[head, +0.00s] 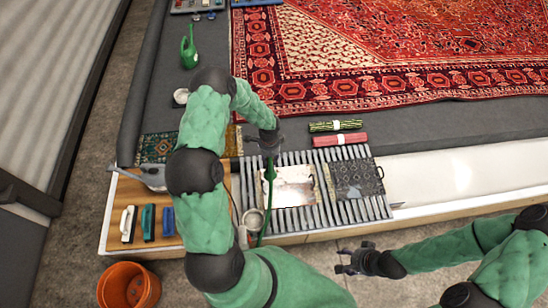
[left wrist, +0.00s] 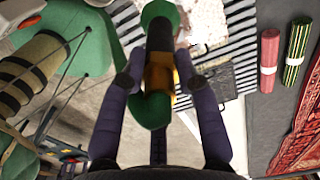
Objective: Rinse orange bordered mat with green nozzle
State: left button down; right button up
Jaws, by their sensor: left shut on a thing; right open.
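My left gripper (head: 268,143) is shut on the green nozzle (head: 269,172). In the left wrist view, the nozzle (left wrist: 156,112) sits between my two dark fingers (left wrist: 160,95), with a black and an orange band on its body. A pale mat (head: 288,187) with brownish-orange edges lies flat on the slatted rack, just right of the nozzle and apart from it. White patches cover much of its face; whether they are foam I cannot tell. My right gripper (head: 354,262) is open and empty in front of the rack, above the floor.
A dark patterned mat (head: 355,180) lies beside it on the slatted rack (head: 379,204). Rolled green-striped (head: 322,127) and red (head: 327,140) mats lie behind. Several brushes (head: 148,222) stand left, above an orange bucket (head: 128,285). A large red rug (head: 400,50) fills the back.

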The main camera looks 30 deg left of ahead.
pick_arm(q)
jog(key=shift+w+a, duration=1.75)
jog(key=shift+a, duration=2.05)
jog(key=w+d+b, duration=0.9)
jog(key=w+d, duration=0.8)
jog(key=d, duration=0.3)
jog(key=shift+d, duration=0.25)
dwell(0.5)
jog(key=shift+w, duration=0.1)
